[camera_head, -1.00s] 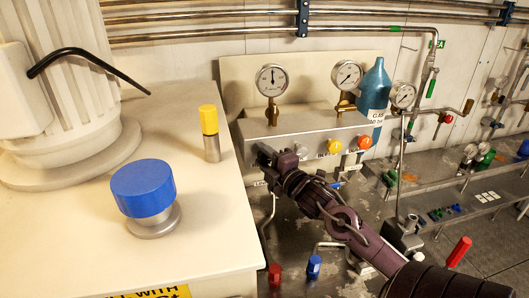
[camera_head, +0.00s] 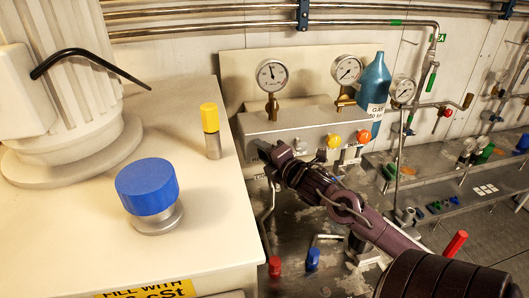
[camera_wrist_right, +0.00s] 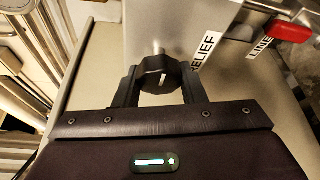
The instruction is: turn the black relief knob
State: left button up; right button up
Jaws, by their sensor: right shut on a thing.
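The black relief knob (camera_wrist_right: 160,74) is on the front of a grey metal panel, beside a white label reading RELIEF (camera_wrist_right: 206,51) in the right wrist view. My right gripper (camera_wrist_right: 160,88) has a finger on each side of the knob and is shut on it. My left gripper is not in view.
Two gauges (camera_head: 271,75) (camera_head: 347,69) stand above the panel box. Yellow (camera_head: 334,141) and orange (camera_head: 363,136) knobs sit to the right, near a blue bottle (camera_head: 374,88). A cream cabinet (camera_head: 75,225) with a blue knob (camera_head: 147,186) and yellow-capped post (camera_head: 209,118) fills the left.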

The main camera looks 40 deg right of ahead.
jog(key=shift+f, duration=0.1)
jog(key=o, duration=1)
jog(key=s+a+b, duration=0.1)
jog(key=s+b, duration=0.1)
jog(key=s, duration=0.5)
jog(key=shift+s+r, duration=0.35)
jog(key=shift+r, duration=0.1)
jog(key=shift+f, duration=0.1)
